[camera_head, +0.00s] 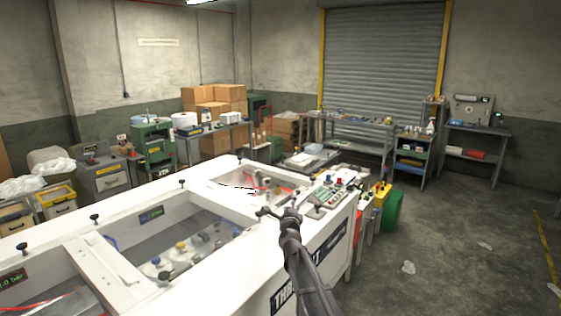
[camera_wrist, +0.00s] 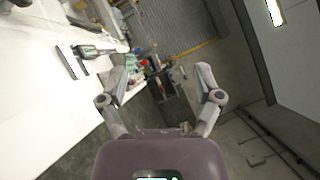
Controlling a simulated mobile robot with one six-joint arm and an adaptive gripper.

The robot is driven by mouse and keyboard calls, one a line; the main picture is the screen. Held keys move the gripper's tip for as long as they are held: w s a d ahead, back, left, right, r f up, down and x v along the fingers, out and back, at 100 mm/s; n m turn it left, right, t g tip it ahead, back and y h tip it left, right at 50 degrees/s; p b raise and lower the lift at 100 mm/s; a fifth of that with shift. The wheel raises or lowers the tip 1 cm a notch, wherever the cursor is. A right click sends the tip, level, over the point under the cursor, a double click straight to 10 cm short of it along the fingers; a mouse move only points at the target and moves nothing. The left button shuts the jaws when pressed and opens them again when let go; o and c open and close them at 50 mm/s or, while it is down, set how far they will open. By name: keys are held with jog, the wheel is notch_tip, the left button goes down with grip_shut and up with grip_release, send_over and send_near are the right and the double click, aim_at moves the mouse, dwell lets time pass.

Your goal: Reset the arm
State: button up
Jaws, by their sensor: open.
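My gripper (camera_head: 268,212) reaches out over the white machine (camera_head: 216,285) in the head view, near the front edge of its top. In the wrist view my gripper (camera_wrist: 162,84) has its two fingers spread wide apart. Nothing is between the fingers, and nothing is held. The wrist view is tilted, with the white machine top (camera_wrist: 40,100) at the left and the room beyond. I cannot tell the exact height of the gripper above the machine top.
A green bin (camera_head: 392,212) stands beside that end. Workbenches and cardboard boxes (camera_head: 215,97) line the back, before a roller shutter (camera_head: 382,65). The floor (camera_head: 450,255) at right is mostly clear, with small litter.

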jog(key=s+d+f+n+g+y, duration=0.2)
jog(key=s+f+n+g+y, duration=0.3)
jog(key=s+f+n+g, duration=0.75)
jog(key=s+d+f+n+g+h, duration=0.1)
jog(key=s+d+f+n+g, duration=0.2)
jog(key=s, duration=0.5)
jog(key=s+d+f+n+g+h, duration=0.1)
jog(key=s+d+f+n+h, duration=0.2)
jog(key=s, duration=0.4)
jog(key=s+d+f+n+g, duration=0.25)
jog(key=s+d+n, duration=0.2)
jog(key=s, duration=0.35)
jog(key=s+d+f+b, duration=0.1)
jog(key=s+f+b, duration=0.2)
jog(key=f+b, duration=0.7)
jog(key=shift+s+d+f+g+h, duration=0.15)
jog(key=shift+s+f+g+h, duration=0.15)
jog(key=shift+g, duration=0.1)
